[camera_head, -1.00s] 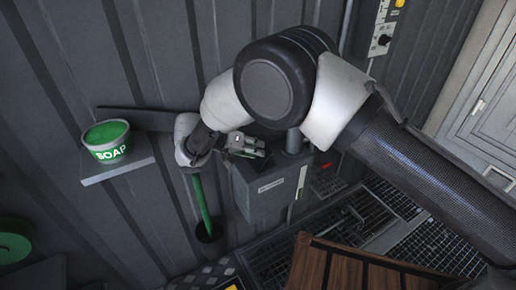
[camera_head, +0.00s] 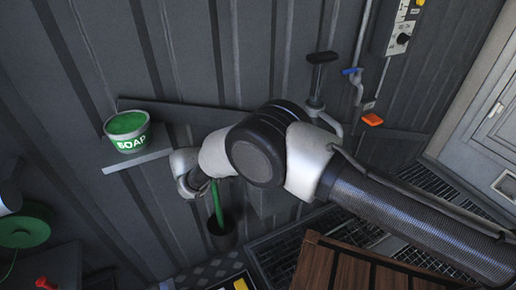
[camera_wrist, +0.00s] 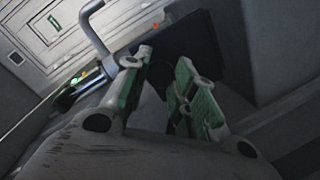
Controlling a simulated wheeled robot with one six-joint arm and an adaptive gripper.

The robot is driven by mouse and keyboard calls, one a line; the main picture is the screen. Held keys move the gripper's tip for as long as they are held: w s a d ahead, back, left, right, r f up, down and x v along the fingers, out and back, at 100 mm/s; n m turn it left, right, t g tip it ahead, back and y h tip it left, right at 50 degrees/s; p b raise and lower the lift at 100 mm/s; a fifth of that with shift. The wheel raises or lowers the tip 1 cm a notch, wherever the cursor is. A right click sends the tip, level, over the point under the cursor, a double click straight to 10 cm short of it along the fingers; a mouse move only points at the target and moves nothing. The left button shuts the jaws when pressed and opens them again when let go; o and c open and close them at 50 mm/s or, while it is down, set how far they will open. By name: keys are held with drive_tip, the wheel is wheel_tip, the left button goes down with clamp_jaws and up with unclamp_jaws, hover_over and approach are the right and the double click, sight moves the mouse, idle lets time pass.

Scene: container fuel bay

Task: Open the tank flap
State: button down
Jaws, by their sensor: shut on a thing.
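In the wrist view, my gripper (camera_wrist: 163,92) shows its two green and grey fingers on either side of a dark rounded part (camera_wrist: 160,74). This part seems to belong to a dark panel (camera_wrist: 208,45) just beyond, which looks like the tank flap. The fingers appear shut on it, but the exact contact is hard to see. In the head view, my arm hides the gripper and the flap. Only part of the grey tank box (camera_head: 265,203) shows below the arm.
A bent grey pipe (camera_wrist: 93,28) stands left of the fingers. A green soap tub (camera_head: 127,132) sits on a wall shelf (camera_head: 140,161) at left. A green-handled tool stands in a dark pot (camera_head: 222,236). A slatted wooden surface (camera_head: 340,268) is in front; floor grating lies behind it.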

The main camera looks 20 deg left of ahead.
drive_tip(key=shift+r, duration=0.1)
drive_tip(key=c, duration=1.1)
unclamp_jaws()
drive_tip(key=shift+c, duration=0.2)
drive_tip(key=v, duration=1.2)
